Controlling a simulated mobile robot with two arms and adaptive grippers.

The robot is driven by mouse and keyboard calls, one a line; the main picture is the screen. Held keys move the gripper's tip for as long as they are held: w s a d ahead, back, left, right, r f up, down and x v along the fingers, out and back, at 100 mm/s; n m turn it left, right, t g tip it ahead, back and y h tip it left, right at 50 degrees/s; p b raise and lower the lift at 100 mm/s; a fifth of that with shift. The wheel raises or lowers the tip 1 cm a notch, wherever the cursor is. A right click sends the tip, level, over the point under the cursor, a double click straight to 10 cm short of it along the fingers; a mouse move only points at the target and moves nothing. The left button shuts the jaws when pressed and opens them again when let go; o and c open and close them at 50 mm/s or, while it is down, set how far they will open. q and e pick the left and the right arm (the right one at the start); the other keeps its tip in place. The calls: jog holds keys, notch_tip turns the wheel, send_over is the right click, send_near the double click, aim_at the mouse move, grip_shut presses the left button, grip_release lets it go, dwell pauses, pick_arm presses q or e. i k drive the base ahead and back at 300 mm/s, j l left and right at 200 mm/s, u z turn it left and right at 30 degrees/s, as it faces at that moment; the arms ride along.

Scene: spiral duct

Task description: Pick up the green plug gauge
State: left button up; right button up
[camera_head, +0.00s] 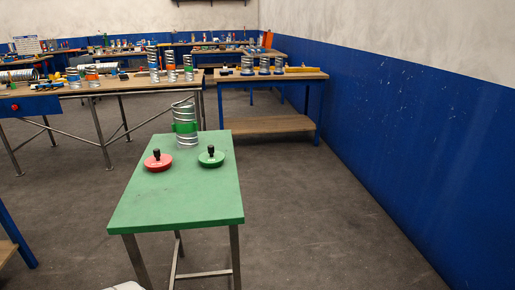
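The green plug gauge (211,157) is a flat green disc with an upright black knob. It lies on the right side of a small green-topped table (180,205). A red disc gauge (157,161) of the same shape lies to its left. A metal spiral duct (186,134) with a green band stands upright behind the two gauges. Neither gripper can be made out in this view. Only a small pale shape shows at the bottom edge.
A wooden workbench (60,91) with several spiral ducts stands behind on the left. A lower bench (268,124) with more ducts stands behind on the right. A blue and white wall (400,130) runs along the right. The floor between table and wall is clear.

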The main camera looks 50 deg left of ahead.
aim_at(211, 159)
jog(key=i+l+u, duration=0.1)
jog(key=i+u, duration=0.25)
jog(key=i, duration=0.15)
jog(key=i+l+u, duration=0.3)
jog(key=i, duration=0.25)
jog(key=j, duration=0.1)
